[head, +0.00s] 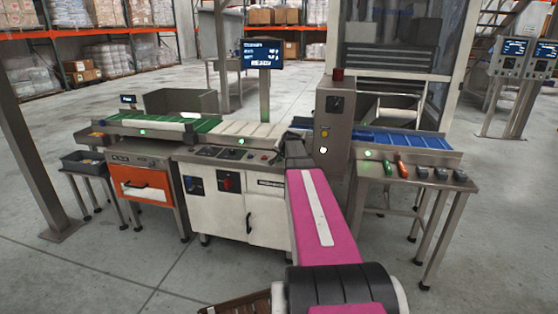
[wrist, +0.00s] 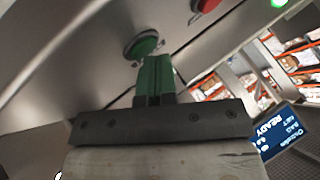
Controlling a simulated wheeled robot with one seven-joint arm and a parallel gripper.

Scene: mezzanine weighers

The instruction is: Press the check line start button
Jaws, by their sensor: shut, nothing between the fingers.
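A round green button (wrist: 141,45) in a dark ring sits on a grey metal panel in the wrist view. A red button (wrist: 203,4) is on the same panel to its right, cut by the top edge. My gripper (wrist: 154,62) has its green fingers together and empty. The fingertips are at the lower edge of the green button in the picture; I cannot tell whether they touch it. In the head view my arm reaches the front of the weigher cabinet (head: 222,200), and hides the fingers and the green button.
A display (head: 262,54) on a post reads READY. A steel tower (head: 328,115) with a red lamp stands beside the blue belt (head: 415,141). A side table (head: 408,181) with several small items is at the right. An orange-fronted cabinet (head: 141,184) is left. The foreground floor is largely clear.

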